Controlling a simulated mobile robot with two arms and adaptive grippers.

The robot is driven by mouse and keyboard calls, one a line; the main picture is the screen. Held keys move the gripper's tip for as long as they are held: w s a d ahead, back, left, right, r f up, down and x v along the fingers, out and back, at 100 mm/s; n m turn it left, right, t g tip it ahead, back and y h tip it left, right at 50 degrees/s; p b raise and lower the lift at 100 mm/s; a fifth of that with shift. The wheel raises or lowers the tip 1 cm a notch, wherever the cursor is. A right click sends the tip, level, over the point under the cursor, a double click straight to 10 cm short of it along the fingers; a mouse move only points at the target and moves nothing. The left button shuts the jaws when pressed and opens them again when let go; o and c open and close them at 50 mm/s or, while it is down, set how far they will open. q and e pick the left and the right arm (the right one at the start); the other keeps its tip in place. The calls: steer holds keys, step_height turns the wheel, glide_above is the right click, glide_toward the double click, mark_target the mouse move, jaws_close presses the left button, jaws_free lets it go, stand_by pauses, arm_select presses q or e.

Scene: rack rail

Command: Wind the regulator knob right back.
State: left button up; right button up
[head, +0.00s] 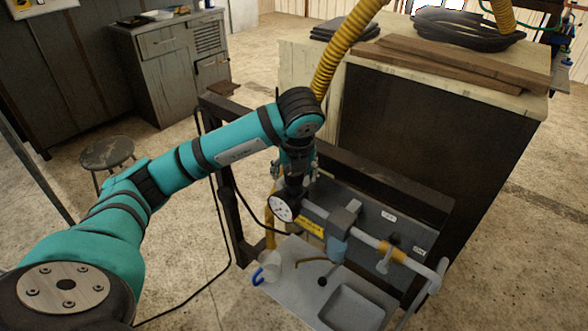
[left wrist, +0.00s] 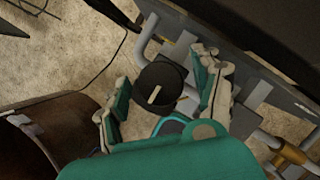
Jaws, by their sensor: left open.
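The regulator knob (left wrist: 158,86) is a round black knob with a pale bar mark on its top face. In the left wrist view it sits between the two fingers of my left gripper (left wrist: 163,75). The fingers are spread open, one on each side, and gaps show between them and the knob. In the head view my left gripper (head: 294,182) points down at the left end of the pipe assembly and hides the knob there. A white-faced gauge (head: 282,208) is just below the gripper; its reading is too small to tell. My right gripper is not in view.
The pipe carries a grey block with a blue bowl (head: 337,247) and a yellow fitting (head: 391,252). A grey tray (head: 357,309) and a blue-handled mug (head: 268,268) are below. A dark frame post (head: 222,180) stands left; a cabinet (head: 430,150) stands behind.

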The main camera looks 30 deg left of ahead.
arm_select(q)
steer(key=shift+r, duration=0.1)
steer(key=v, duration=1.1)
steer(key=shift+s+r, duration=0.15)
steer(key=shift+r, duration=0.2)
steer(key=shift+d, duration=0.1)
